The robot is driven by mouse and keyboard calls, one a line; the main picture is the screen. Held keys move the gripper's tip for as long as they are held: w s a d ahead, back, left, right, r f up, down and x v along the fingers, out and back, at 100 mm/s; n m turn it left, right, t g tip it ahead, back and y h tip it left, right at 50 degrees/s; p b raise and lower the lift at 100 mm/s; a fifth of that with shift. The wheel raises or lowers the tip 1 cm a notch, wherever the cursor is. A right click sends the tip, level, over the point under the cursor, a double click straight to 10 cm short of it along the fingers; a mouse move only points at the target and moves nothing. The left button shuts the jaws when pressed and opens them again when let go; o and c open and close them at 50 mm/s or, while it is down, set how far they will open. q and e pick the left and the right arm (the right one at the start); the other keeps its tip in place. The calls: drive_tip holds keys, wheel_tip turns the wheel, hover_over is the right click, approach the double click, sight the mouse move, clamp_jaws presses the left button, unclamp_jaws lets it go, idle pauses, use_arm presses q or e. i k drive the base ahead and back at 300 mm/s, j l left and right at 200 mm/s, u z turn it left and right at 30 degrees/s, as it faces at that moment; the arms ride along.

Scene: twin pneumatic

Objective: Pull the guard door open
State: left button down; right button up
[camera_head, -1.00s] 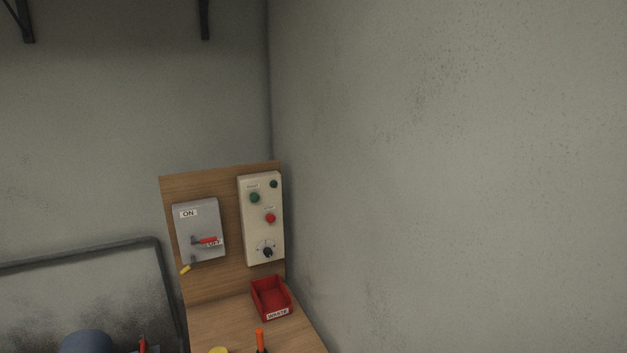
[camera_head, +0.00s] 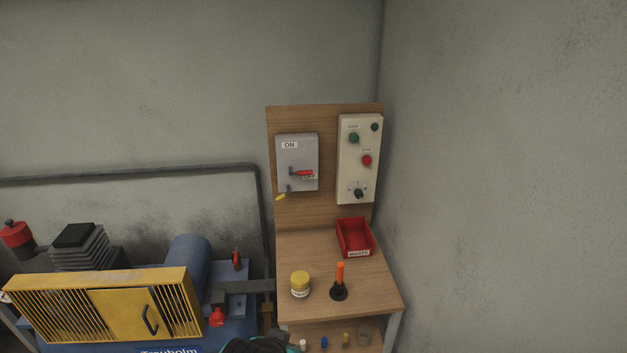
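The yellow guard (camera_head: 60,306) stands at the lower left, over the blue compressor machine. Its flat yellow door panel (camera_head: 121,313) sits between slatted sections and looks closed. A black handle (camera_head: 151,319) is on the door's right side. A dark rounded part at the bottom edge may be part of my arm, but I cannot tell which part. Neither gripper can be made out.
A wooden bench (camera_head: 360,288) at the right holds a red bin (camera_head: 354,238), a yellow-lidded jar (camera_head: 300,284) and an orange-handled tool (camera_head: 339,281). A grey switch box (camera_head: 297,162) and a control panel (camera_head: 358,160) are on its backboard. A wall closes the right side.

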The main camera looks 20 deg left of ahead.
sight(131, 314)
drive_tip(key=u, duration=0.4)
drive_tip(key=j+u, duration=0.15)
drive_tip(key=u, duration=0.2)
drive_tip(key=i+j+u, duration=0.1)
drive_tip(key=u, duration=0.25)
